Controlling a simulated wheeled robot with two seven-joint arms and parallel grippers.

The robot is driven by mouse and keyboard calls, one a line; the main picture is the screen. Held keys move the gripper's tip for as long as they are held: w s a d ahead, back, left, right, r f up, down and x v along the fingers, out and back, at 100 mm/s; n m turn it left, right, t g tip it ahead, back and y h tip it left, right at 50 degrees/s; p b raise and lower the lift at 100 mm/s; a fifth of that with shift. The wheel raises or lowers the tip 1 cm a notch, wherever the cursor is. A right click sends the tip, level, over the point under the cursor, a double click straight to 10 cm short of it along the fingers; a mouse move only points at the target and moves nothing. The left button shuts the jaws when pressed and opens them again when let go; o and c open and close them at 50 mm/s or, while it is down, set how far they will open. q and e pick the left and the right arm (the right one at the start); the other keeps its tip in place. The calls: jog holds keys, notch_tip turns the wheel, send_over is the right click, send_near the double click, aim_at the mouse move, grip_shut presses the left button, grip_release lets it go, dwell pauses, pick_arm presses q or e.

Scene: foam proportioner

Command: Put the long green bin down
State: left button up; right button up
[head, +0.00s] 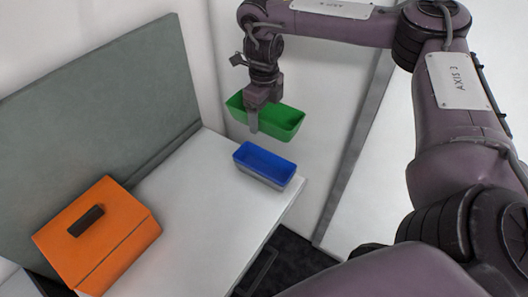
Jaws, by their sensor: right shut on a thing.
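The long green bin (284,119) is an open-topped tray in the upper middle of the head view. My right gripper (253,122) is shut on its near long wall, with one finger showing on the outside. The bin appears held in the air beyond the right end of the white table, close to the pale wall. My right arm reaches over from the right side of the picture. My left gripper does not show.
A blue bin (264,160) with a grey lower part stands near the white table's (203,215) right corner, just below the green bin in the picture. An orange box (97,237) with a dark slot sits at the left. A grey-green panel (100,100) borders the table's back. The table's middle is clear.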

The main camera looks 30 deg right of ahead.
notch_tip(320, 180, down, 14)
jog(key=p, duration=0.2)
jog(key=shift+r, duration=0.25)
jog(key=shift+f, duration=0.1)
jog(key=shift+f+b, duration=0.35)
jog(key=shift+f, duration=0.2)
jog(key=o, duration=1)
jog(key=shift+o, duration=0.2)
